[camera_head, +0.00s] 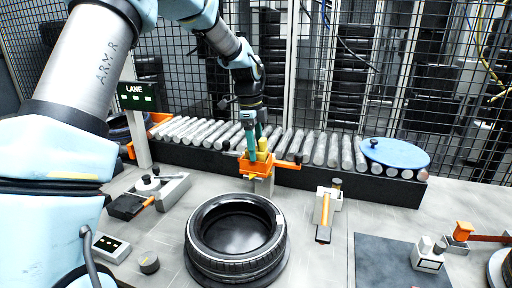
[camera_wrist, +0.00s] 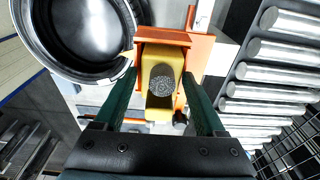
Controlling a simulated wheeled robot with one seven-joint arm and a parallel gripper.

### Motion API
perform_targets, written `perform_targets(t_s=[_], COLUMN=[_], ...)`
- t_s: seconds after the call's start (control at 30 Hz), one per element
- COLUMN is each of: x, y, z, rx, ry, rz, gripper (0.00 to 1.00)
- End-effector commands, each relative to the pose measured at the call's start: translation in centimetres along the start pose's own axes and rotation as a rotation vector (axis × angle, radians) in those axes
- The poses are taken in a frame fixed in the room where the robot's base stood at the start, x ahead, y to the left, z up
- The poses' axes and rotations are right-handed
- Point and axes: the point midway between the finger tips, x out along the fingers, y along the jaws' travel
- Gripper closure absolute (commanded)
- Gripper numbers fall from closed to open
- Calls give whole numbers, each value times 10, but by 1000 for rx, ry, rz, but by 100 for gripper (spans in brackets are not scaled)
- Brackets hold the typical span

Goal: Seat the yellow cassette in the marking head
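The yellow cassette (camera_wrist: 160,105), with a grey knurled round knob on it, sits within the orange marking head (camera_wrist: 197,50) in the wrist view. In the head view the cassette (camera_head: 262,145) shows as a small yellow part at the top of the orange marking head (camera_head: 257,168), beyond the tyre. My gripper (camera_wrist: 160,72) has its two green fingers on either side of the cassette, with gaps between them and its yellow sides. It looks open. The gripper (camera_head: 257,148) is directly over the head. How deep the cassette sits is hard to tell.
A black tyre (camera_head: 236,240) lies in front of the marking head. The roller conveyor (camera_head: 290,145) runs behind, with a blue disc (camera_head: 395,153) at its right end. A lane sign (camera_head: 137,96) stands left. An orange-handled fixture (camera_head: 326,210) stands right of the tyre.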

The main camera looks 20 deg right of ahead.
Motion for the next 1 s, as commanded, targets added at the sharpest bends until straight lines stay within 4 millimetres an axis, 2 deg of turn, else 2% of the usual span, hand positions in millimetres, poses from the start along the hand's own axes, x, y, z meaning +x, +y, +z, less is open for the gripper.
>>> perform_targets(t_s=[0.03,0.17,0.47,0.57,1.0], x=[0,0,-3,-13,-92], y=[0,0,0,-1,-1], z=[0,0,0,0,0], rx=[0,0,0,-1,-1], ry=[0,0,0,0,0], rz=[1,1,1,-3,-3], gripper=[20,8,8,8,8])
